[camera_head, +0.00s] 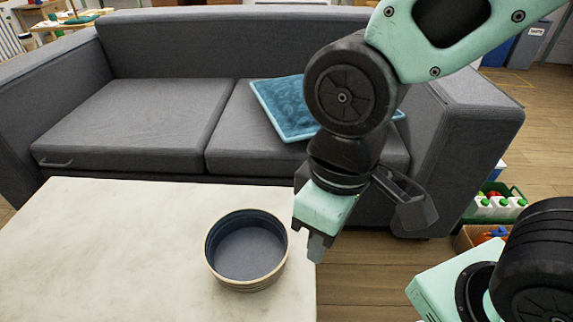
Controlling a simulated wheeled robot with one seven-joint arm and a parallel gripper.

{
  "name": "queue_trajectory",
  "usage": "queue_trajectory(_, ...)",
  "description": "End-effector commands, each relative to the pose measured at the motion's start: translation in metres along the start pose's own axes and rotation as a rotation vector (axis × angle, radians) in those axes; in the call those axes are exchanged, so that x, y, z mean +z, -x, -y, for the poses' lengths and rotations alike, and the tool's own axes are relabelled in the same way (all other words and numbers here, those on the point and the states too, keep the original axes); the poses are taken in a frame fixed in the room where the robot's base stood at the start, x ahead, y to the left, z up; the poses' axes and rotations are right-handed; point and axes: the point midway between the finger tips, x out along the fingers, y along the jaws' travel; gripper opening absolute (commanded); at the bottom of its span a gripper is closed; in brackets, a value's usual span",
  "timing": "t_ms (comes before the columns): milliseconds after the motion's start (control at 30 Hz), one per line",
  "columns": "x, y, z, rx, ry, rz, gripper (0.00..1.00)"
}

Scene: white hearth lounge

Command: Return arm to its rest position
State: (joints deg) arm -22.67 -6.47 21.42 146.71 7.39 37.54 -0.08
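My arm comes in from the upper right and bends down at a black joint. My gripper (318,246) hangs fingers down beside the right edge of the table, just right of the round bowl. The view is nearly edge-on to the fingers, so I cannot tell whether they are open or shut. No held object shows at the fingertips.
A pale stone-topped table (110,250) bears a round bowl (248,250), dark inside, near its right edge. Behind stands a grey sofa (130,115) with a blue cushion (285,105). A green crate of bottles (495,205) stands on the floor at right.

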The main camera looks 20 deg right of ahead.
Motion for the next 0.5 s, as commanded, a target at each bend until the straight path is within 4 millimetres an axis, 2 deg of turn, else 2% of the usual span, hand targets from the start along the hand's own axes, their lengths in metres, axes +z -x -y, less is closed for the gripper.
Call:
queue_trajectory(167, -0.002, 0.038, 0.002, 0.0, 0.0, -0.001, 0.34)
queue_trajectory(500, -0.005, 0.144, 0.006, 0.0, -0.001, -0.001, 0.34)
